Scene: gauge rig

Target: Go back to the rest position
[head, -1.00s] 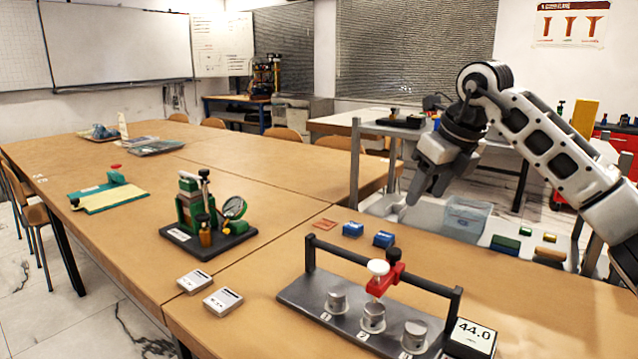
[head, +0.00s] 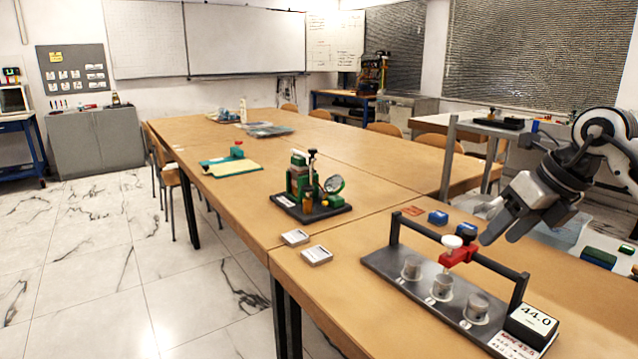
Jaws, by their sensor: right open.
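My right gripper (head: 504,232) is open and empty, fingers pointing down and left. It shows just right of the red slider (head: 457,251) of the gauge rig (head: 385,262); I cannot tell how far above the table it is. The rig is a dark plate with a black bar frame and three grey metal cylinders on it: one at left (head: 411,268), one in the middle (head: 442,287) and one at right (head: 476,308). Its display (head: 534,322) reads 44.0. My left gripper is not in view.
Blue blocks (head: 437,217) lie behind the rig, one partly behind the slider. A clear bin (head: 567,236) and a green block (head: 598,258) are at right. Two white cards (head: 317,255) and a green gauge stand (head: 299,183) are left of the rig. The floor (head: 110,290) at left is clear.

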